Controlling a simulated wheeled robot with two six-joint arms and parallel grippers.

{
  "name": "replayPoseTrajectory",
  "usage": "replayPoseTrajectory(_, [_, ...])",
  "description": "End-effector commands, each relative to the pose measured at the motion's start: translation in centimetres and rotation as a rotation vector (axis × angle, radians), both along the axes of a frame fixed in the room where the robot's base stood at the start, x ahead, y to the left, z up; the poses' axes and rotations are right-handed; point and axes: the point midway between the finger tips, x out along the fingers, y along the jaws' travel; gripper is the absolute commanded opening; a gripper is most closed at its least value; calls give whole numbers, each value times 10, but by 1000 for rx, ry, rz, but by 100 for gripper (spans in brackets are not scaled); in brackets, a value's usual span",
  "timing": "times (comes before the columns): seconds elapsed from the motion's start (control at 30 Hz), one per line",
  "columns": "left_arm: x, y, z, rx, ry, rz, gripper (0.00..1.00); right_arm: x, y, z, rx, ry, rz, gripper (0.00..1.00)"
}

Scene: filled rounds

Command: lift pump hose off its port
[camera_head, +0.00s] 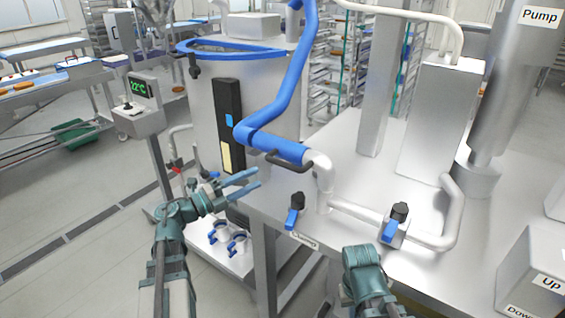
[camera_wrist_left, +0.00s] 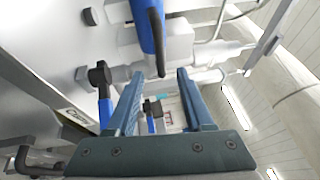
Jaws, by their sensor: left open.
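The blue pump hose (camera_head: 285,100) comes down from the top in the head view, bends, and runs right to a white pipe port (camera_head: 320,165). Its end meets the port. A dark handle (camera_head: 288,160) sits at that joint. My left gripper (camera_head: 250,182) is open and empty, left of and below the hose end, apart from it. In the left wrist view its fingers (camera_wrist_left: 160,103) are spread with a gap between them. My right arm shows at the bottom of the head view; its fingers cannot be made out.
Valves with blue levers stand on the steel table (camera_head: 345,285), one (camera_head: 296,208) near its left edge and one (camera_head: 393,225) further right. A steel tank (camera_head: 205,90) stands behind my left gripper. A control box (camera_head: 530,270) sits at the right.

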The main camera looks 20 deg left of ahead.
Motion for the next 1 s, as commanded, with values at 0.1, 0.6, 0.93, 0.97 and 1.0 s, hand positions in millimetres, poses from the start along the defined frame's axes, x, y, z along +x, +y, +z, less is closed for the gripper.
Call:
replayPoseTrajectory(0.1, [20,-18,5,-1,0,-6,52,0,0,5,0,0,0,0])
replayPoseTrajectory(0.6, [74,-68,15,0,0,-1,52,0,0,15,0,0,1,0])
replayPoseTrajectory(0.93, [78,-72,15,0,0,1,52,0,0,15,0,0,1,0])
replayPoseTrajectory(0.97, [78,-72,15,0,0,1,52,0,0,15,0,0,1,0])
replayPoseTrajectory(1.0, [78,-72,15,0,0,1,52,0,0,15,0,0,1,0])
